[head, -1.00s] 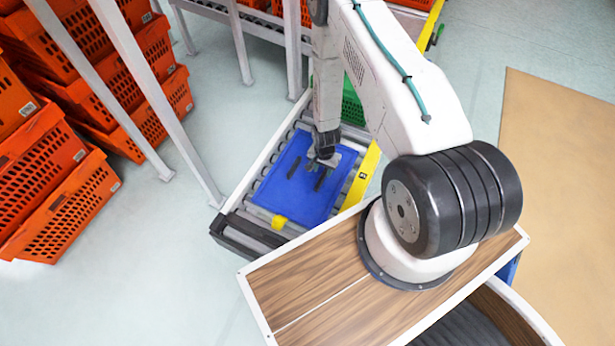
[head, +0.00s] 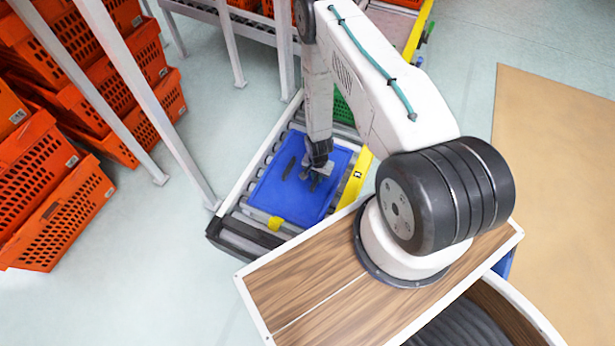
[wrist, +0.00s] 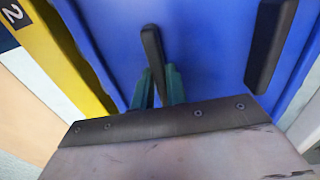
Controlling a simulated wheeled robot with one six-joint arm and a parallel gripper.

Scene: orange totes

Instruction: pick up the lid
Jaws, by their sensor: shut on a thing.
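The lid (head: 278,201) is a flat blue panel with two dark bar handles, lying over the roller conveyor in the head view. It fills much of the wrist view as a blue surface (wrist: 215,60). My gripper (head: 315,176) is over the right part of the lid. In the wrist view its teal fingers (wrist: 159,86) are shut on one dark handle (wrist: 152,52). The other handle (wrist: 270,45) is free at the right; it also shows in the head view (head: 289,168). I cannot tell whether the lid is clear of the rollers.
A yellow rail (head: 355,179) runs close along the lid's right side. A small yellow piece (head: 274,223) is at its near edge. A green crate (head: 342,106) stands behind. White posts (head: 150,110) and stacked orange totes (head: 65,215) are at the left.

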